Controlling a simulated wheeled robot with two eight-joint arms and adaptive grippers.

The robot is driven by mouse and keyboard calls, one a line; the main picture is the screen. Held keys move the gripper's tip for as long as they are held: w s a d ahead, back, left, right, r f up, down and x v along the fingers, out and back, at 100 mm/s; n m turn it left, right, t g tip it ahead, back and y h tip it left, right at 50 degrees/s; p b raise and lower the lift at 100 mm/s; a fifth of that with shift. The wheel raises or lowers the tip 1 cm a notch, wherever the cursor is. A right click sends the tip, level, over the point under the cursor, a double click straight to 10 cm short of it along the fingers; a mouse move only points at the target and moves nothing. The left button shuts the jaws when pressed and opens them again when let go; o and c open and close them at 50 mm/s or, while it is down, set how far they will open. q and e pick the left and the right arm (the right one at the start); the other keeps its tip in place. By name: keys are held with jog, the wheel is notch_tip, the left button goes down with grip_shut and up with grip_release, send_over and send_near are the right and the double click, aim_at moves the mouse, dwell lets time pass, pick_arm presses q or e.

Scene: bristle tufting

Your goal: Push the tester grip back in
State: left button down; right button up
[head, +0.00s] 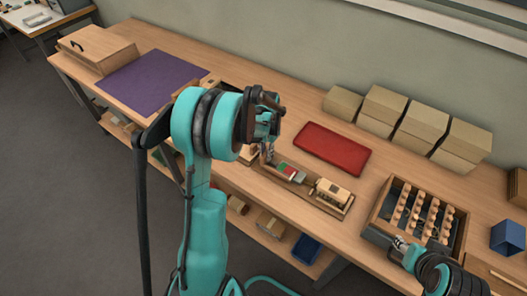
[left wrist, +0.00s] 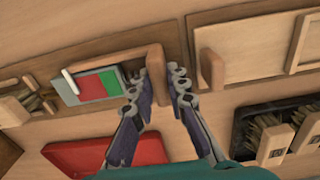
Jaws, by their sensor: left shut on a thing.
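The tester (head: 308,186) is a long, low wooden fixture on the bench in the head view. A small panel with red and green fields (left wrist: 97,84) shows on it in the left wrist view. The tester grip (left wrist: 156,66) is an upright wooden piece at the panel's end. My left gripper (head: 267,152) reaches down to that end of the tester. In the left wrist view its fingers (left wrist: 164,84) are closed on the grip, one on each side. My right gripper (head: 402,243) is at the front of a wooden crate; its finger opening is too small to tell.
A red mat (head: 332,149) lies behind the tester. Several cardboard boxes (head: 418,121) stand along the wall. The crate (head: 373,230) holds rows of wooden pieces. A blue bin (head: 507,237) stands at right. A purple mat (head: 153,80) and wooden box (head: 98,46) are at left.

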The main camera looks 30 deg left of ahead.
pick_arm(q)
jog(key=d, duration=0.4)
jog(key=shift+s+d, duration=0.15)
jog(key=c, duration=1.5)
grip_release()
jog(key=shift+r, duration=0.1)
notch_tip(320, 180, up, 12)
jog(key=shift+f, duration=0.1)
